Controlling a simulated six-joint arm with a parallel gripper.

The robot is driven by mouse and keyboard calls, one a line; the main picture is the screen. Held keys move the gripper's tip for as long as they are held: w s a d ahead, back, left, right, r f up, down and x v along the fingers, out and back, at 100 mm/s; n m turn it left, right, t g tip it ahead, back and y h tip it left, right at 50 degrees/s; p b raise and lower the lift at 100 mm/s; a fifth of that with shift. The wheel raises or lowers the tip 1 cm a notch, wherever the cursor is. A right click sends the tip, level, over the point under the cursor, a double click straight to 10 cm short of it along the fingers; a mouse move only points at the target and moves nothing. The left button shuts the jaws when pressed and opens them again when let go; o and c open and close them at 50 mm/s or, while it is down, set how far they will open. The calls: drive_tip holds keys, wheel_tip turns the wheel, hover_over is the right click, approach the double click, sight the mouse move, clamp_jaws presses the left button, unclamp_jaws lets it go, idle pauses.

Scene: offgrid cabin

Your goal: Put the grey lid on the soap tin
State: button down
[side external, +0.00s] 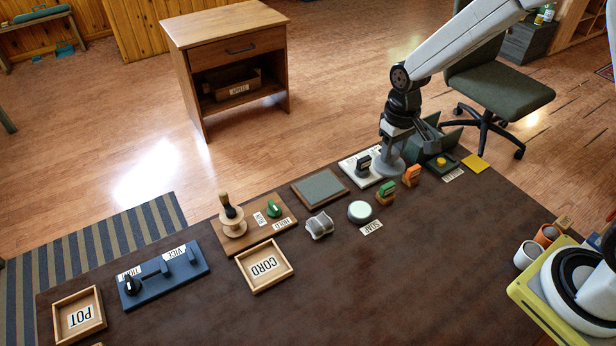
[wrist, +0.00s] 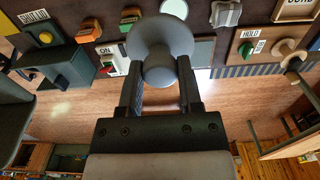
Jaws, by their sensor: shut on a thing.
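The grey lid (wrist: 160,38) is a round disc with a knob. My gripper (wrist: 160,78) is shut on the knob, and the disc lies beyond the fingertips. In the side view my gripper (side external: 399,142) holds the lid (side external: 389,167) low over the back of the dark table, near a white switch panel. The soap tin (side external: 360,211) is a round, pale-topped tin behind its SOAP label (side external: 371,228), to the lower left of the lid and apart from it. The tin (wrist: 174,7) is partly cut off at the top of the wrist view.
A grey ridged piece (side external: 319,225) is left of the tin, with a framed grey pad (side external: 320,187) behind. The table (side external: 400,290) in front of the tin is clear.

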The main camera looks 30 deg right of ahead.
drive_tip(key=w+a+f, duration=0.2)
drive_tip(key=w+f, duration=0.1)
drive_tip(key=f, duration=0.1)
drive_tip(key=shift+w+a, duration=0.25)
drive_tip(key=shift+w, duration=0.15)
drive_tip(key=shift+f, duration=0.15)
drive_tip(key=shift+f, duration=6)
drive_tip(key=shift+f, duration=0.8)
drive_tip(key=shift+c, duration=1)
unclamp_jaws()
drive_tip(key=shift+o, duration=0.3)
